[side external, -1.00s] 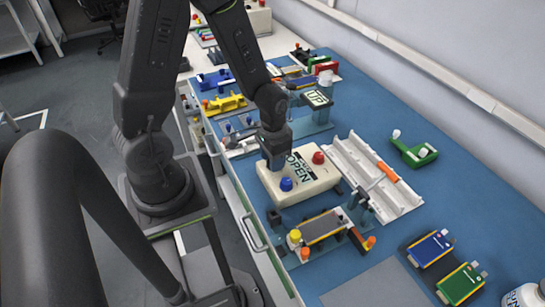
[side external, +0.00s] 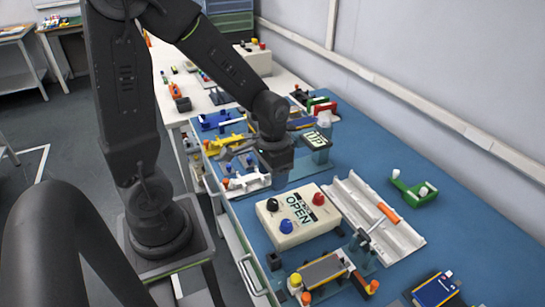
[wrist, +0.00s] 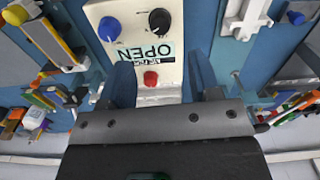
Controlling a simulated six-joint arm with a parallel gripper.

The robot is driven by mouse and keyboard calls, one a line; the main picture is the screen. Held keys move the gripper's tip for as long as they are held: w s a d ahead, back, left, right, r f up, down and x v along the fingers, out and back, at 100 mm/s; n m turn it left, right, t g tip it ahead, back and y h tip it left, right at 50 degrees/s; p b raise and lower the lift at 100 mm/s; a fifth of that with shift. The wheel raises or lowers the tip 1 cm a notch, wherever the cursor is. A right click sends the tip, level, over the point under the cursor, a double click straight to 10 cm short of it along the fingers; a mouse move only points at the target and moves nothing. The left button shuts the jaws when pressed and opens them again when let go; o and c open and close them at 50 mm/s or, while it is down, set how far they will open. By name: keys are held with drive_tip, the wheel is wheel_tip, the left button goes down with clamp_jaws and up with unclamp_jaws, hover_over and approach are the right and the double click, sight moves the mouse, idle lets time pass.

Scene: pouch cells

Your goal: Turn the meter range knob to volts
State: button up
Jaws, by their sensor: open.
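The meter is a cream box (side external: 300,233) on the blue bench, with a display reading OPEN. It has a black knob (side external: 272,205), a blue knob (side external: 286,226) and a red knob (side external: 318,199). In the wrist view the black knob (wrist: 159,21) is at the top, beside the blue knob (wrist: 109,29), with the red knob (wrist: 151,78) below the display. My gripper (side external: 277,181) is above and behind the box, apart from the black knob. In the wrist view my gripper (wrist: 161,72) is open and empty, its fingers either side of the red knob's image. The black knob's pointer is too small to read.
A white channelled tray (side external: 362,214) with an orange-handled tool lies right of the meter. A fixture with a pouch cell (side external: 323,270) stands in front. A green holder (side external: 413,190) is at the right. Other fixtures and a small display stand (side external: 316,140) are behind.

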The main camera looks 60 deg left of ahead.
drive_tip(key=shift+r, duration=2.6)
drive_tip(key=s+d+r+t, duration=0.5)
drive_tip(key=s+d+r, duration=0.1)
drive_tip(key=r, duration=0.4)
drive_tip(key=shift+s+d+r+m+t, duration=0.25)
drive_tip(key=shift+s+r+m+t, duration=0.05)
drive_tip(key=shift+s+r, duration=0.1)
